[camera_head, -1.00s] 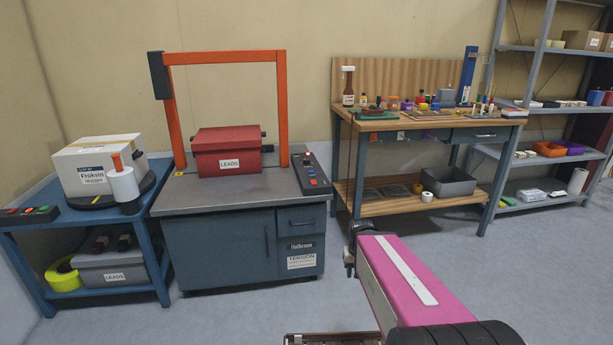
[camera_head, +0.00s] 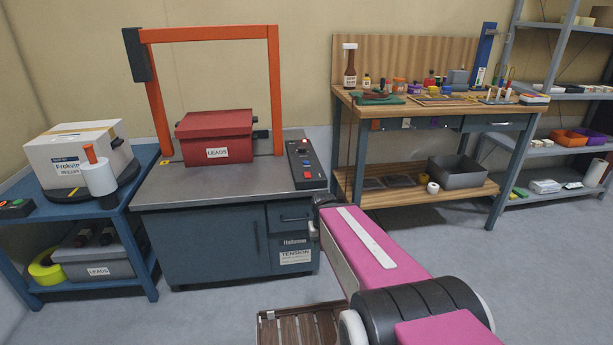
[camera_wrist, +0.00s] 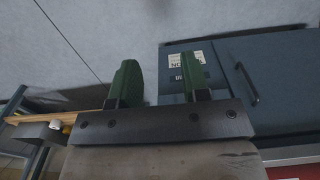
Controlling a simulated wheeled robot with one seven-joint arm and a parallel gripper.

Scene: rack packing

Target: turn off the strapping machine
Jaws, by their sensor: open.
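The strapping machine (camera_head: 205,230) is a blue-grey cabinet with a metal top and an orange arch (camera_head: 277,95). A control panel (camera_head: 306,165) with a red switch, a blue switch and a knob sits at the right end of its top. A red box labelled LEADS (camera_head: 215,140) stands on the top under the arch. My gripper (camera_wrist: 160,85) shows in the wrist view with two green fingers apart and nothing between them. The cabinet front (camera_wrist: 240,80) lies beyond the fingers, appearing turned over in that view. The control panel is not visible in the wrist view.
A blue cart (camera_head: 90,210) on the left holds a white box (camera_head: 72,150) and a label roll. A wooden workbench (camera_head: 400,205) with small items stands to the right, with shelves (camera_head: 560,95) beyond. A slatted wooden thing (camera_head: 295,328) lies on the floor in front. Other floor is open.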

